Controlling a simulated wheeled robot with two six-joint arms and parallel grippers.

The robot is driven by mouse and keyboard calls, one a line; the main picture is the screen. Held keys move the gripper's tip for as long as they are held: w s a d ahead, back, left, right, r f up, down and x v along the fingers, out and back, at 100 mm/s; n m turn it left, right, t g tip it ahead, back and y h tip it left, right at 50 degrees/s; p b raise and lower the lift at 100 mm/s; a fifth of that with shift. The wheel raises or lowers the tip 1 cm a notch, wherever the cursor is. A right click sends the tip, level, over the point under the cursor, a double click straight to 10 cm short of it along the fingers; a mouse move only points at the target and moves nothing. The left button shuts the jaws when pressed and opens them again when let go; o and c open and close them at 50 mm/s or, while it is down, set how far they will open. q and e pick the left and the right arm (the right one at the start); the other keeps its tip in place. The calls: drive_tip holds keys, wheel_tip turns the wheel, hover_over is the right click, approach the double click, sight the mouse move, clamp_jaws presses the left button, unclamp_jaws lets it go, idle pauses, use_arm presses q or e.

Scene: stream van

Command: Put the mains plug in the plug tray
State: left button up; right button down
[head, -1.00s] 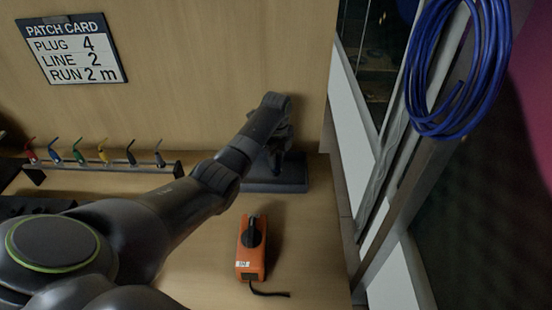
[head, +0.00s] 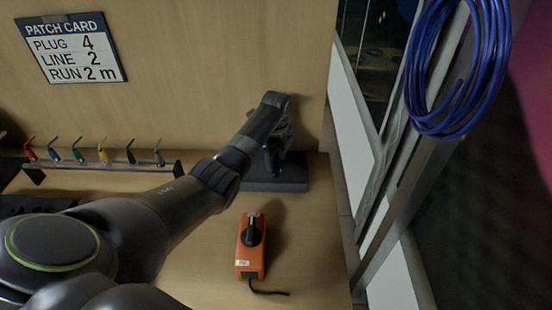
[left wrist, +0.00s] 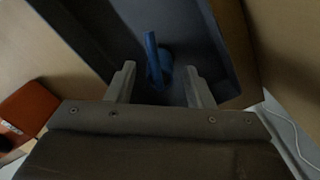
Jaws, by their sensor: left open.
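The dark plug tray (head: 292,187) stands on the desk against the back panel, below my left gripper (head: 277,158). In the left wrist view the dark tray (left wrist: 205,40) fills the top middle. A blue piece (left wrist: 154,60) with an upright stem and rounded body, which looks like the mains plug, is in the tray. My left gripper (left wrist: 160,86) is open, with one finger on each side of the blue piece and gaps showing. In the head view my arm and gripper hide the blue piece. My right gripper is in neither view.
An orange box (head: 251,258) with a black top part and short lead lies in front of the tray. A rack (head: 100,167) of several coloured leads stands at left. A patch card (head: 70,48) and blue cable coil (head: 421,90) hang above. The desk around the orange box is clear.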

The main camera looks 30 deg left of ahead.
use_arm(q)
wheel_tip(320, 180, up, 12)
drive_tip(key=b, duration=0.1)
drive_tip(key=shift+f, duration=0.15)
drive_tip(key=shift+f, duration=0.1)
idle(1.0)
